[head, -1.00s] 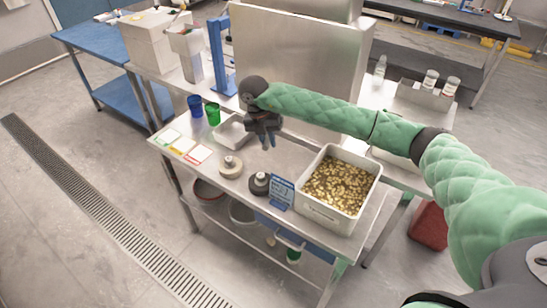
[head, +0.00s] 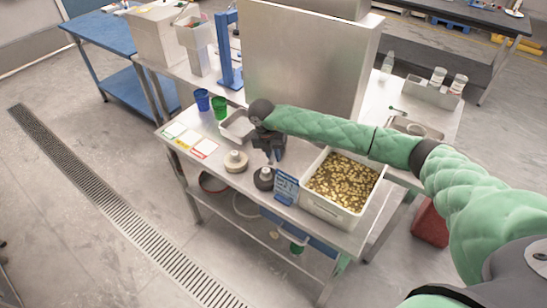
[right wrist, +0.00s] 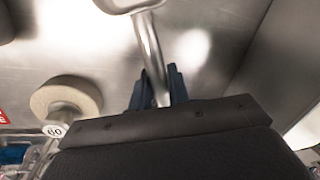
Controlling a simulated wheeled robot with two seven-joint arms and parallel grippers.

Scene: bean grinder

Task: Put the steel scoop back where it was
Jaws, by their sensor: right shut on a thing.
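My right gripper (head: 275,158) is over the front steel table, between the grey tray and the bin of beans. In the right wrist view its blue fingers (right wrist: 157,88) are shut on the handle of the steel scoop (right wrist: 152,52). The scoop's pale metal head (right wrist: 128,4) is cut off by the top edge of that view. In the head view I cannot make out the scoop clearly at the gripper. Whether it touches the tabletop I cannot tell. My left gripper is not in view.
A white bin of beans (head: 307,203) stands right of the gripper, with a blue sign (head: 286,187) beside it. A grey tray (head: 226,132), blue cup (head: 202,99) and green cup (head: 220,107) are left.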

